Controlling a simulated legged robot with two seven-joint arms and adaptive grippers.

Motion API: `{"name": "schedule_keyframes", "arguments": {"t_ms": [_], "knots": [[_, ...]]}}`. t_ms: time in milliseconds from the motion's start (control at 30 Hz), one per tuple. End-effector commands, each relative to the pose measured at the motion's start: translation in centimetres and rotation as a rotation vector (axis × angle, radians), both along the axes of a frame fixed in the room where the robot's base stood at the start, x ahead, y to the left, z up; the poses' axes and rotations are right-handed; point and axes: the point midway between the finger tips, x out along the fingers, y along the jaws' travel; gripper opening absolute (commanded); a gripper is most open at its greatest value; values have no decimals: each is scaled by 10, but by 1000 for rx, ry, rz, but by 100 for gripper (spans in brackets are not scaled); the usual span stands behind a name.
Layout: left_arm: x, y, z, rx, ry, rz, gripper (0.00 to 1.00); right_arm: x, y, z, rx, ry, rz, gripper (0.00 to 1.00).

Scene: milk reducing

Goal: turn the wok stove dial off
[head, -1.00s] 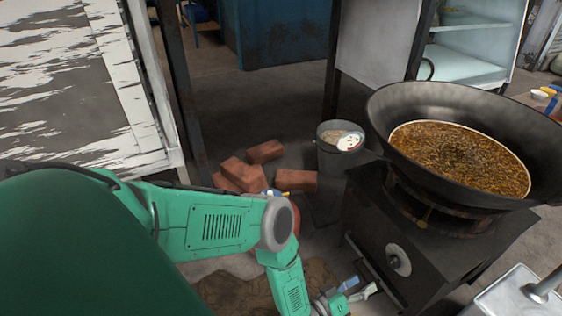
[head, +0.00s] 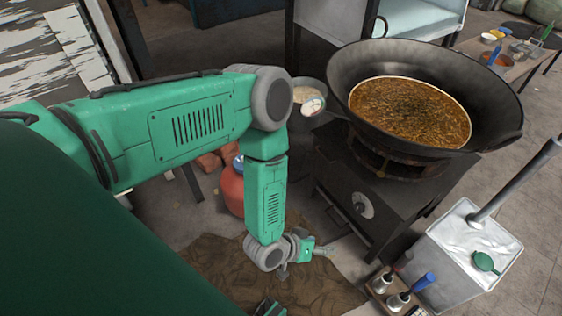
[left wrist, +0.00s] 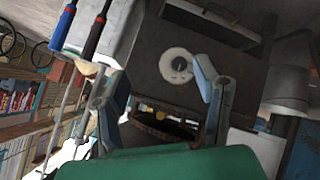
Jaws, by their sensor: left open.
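The wok stove (head: 325,172) is a dark box with a round pale dial (head: 362,205) on its front face. A large black wok (head: 345,65) holding brown food sits on top. My left gripper (head: 326,251) is open and empty, low in front of the stove, below and left of the dial and apart from it. In the left wrist view, the dial (left wrist: 176,65) shows as a pale ring with a darker centre, beyond and between the open fingers of my left gripper (left wrist: 152,68), nearer the right finger.
A white metal box (head: 480,238) with a post and a tray of bottles (head: 385,292) stand right of the stove. A red gas bottle (head: 232,188) and bricks (head: 209,161) lie beyond my arm. Brown cloth (head: 330,285) covers the floor below.

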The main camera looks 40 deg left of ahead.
Motion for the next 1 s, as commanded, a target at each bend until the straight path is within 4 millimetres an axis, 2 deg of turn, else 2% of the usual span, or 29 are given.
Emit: {"name": "schedule_keyframes", "arguments": {"t_ms": [33, 200, 600, 800, 1000], "knots": [[-6, 3, 10, 21, 26, -12, 56, 0, 0, 7, 0, 0, 0, 47], [-31, 20, 31, 97, 121, -49, 56, 0, -1, 21, 1, 0, -1, 47], [-76, 56, 72, 228, 284, -99, 56, 0, 0, 43, 0, 0, 0, 47], [-89, 66, 83, 261, 326, -109, 56, 0, 0, 47, 0, 0, 0, 47], [-91, 68, 84, 269, 336, -111, 56, 0, 0, 47, 0, 0, 0, 47]]}}
